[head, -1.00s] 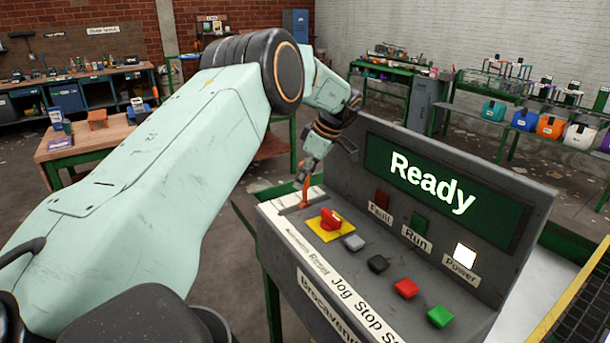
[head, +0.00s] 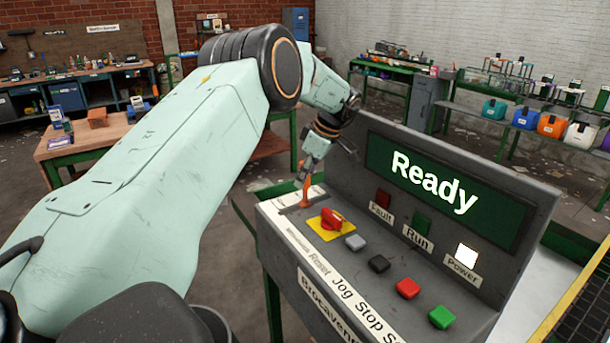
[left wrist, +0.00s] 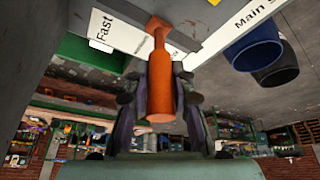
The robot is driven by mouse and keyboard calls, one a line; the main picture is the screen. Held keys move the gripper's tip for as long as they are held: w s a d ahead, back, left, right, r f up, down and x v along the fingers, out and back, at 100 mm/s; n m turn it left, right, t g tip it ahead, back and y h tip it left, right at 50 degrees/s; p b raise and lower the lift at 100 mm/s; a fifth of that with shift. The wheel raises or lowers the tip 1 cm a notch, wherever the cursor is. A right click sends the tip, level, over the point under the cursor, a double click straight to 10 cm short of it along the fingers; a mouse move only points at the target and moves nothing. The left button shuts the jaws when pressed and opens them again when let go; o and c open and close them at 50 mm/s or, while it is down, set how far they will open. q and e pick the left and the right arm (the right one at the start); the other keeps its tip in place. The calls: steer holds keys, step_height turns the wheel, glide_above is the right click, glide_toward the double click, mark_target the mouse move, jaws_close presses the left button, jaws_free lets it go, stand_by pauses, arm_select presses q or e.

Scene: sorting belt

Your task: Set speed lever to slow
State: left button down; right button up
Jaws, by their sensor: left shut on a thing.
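The orange speed lever (head: 305,192) stands at the left end of the grey control console (head: 345,255). My left gripper (head: 306,172) is over it from above and shut on its handle. In the left wrist view the orange lever (left wrist: 161,85) lies between the two dark fingers of my left gripper (left wrist: 162,105). A "Fast" label (left wrist: 103,27) shows on the plate to the left of the lever there. The rest of the lever's plate is partly hidden, and I cannot read a "Slow" label. My right gripper is not in view.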

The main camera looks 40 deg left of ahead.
arm_select(q)
steer(key=shift+r, duration=0.2)
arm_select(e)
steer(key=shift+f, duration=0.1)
arm_select(q)
steer(key=shift+s+a+t, duration=0.1)
steer(key=shift+s+t, duration=0.1)
steer(key=shift+t, duration=0.2)
steer(key=shift+s+a+f+n+t+h+b, duration=0.2)
steer(key=shift+s+t+b, duration=0.1)
steer(key=shift+s+t, duration=0.3)
steer(key=shift+s+a+f+n+t+h+b, duration=0.1)
steer(key=shift+s+t+h+b, duration=0.15)
steer(key=shift+s+t, duration=0.35)
steer(key=shift+s+a+f+t+h, duration=0.15)
steer(key=shift+s+t+h, duration=0.15)
steer(key=shift+t, duration=0.4)
steer(key=shift+s+a+f+t, duration=0.1)
steer(key=shift+s+f+t, duration=0.05)
steer(key=shift+s+t, duration=0.15)
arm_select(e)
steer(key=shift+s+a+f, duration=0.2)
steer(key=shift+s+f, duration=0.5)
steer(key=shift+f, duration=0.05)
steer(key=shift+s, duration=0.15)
arm_select(q)
steer(key=c, duration=1.5)
jaws_free()
steer(key=o, duration=0.4)
steer(key=shift+s, duration=0.2)
